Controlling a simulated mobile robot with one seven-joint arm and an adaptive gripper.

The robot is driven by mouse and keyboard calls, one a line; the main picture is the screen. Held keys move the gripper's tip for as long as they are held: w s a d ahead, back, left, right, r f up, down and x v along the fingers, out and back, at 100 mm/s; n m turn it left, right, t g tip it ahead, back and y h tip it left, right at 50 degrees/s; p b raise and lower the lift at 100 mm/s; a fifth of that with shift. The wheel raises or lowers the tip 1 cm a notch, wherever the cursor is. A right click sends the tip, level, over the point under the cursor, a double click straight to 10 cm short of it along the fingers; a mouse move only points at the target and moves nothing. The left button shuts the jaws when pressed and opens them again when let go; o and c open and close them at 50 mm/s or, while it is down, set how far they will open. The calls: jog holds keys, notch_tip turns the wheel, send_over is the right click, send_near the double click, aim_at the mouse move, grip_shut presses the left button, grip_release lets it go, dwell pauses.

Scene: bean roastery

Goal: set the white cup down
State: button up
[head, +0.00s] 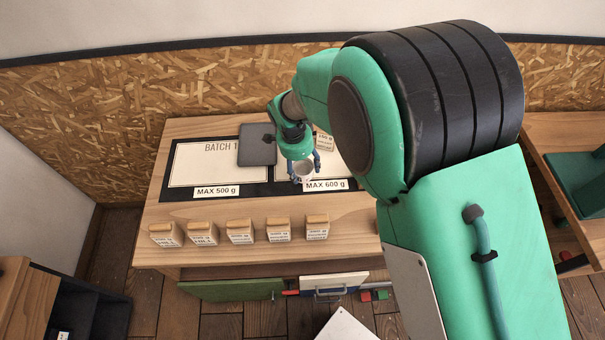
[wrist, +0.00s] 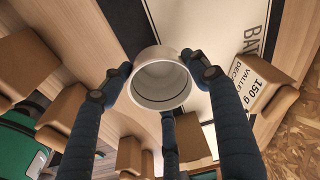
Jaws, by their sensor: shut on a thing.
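The white cup (head: 304,173) is between the fingers of my gripper (head: 303,164), above or on the front of the right-hand white panel of the batch mat (head: 250,188), just behind the "MAX 600 g" label. In the wrist view the cup (wrist: 161,103) shows its open round mouth, and it looks empty. The blue fingers of my gripper (wrist: 160,78) are shut on its sides, with a further finger below it in the picture. I cannot tell if the cup's base touches the mat.
A labelled bag (head: 324,142) stands on the right panel, close behind the cup. A dark grey flat slab (head: 257,145) lies left of my gripper. Several small bags (head: 240,231) line the table's front. The left panel (head: 205,168) is mostly bare.

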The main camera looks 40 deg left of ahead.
aim_at(303, 174)
jog(key=shift+f, duration=1.8)
jog(key=shift+f+b, duration=0.15)
jog(key=shift+b, duration=0.15)
jog(key=o, duration=1.3)
notch_tip(303, 174, up, 12)
jog(key=s+p, duration=0.1)
jog(key=shift+s+a, duration=0.3)
jog(key=shift+a, duration=0.05)
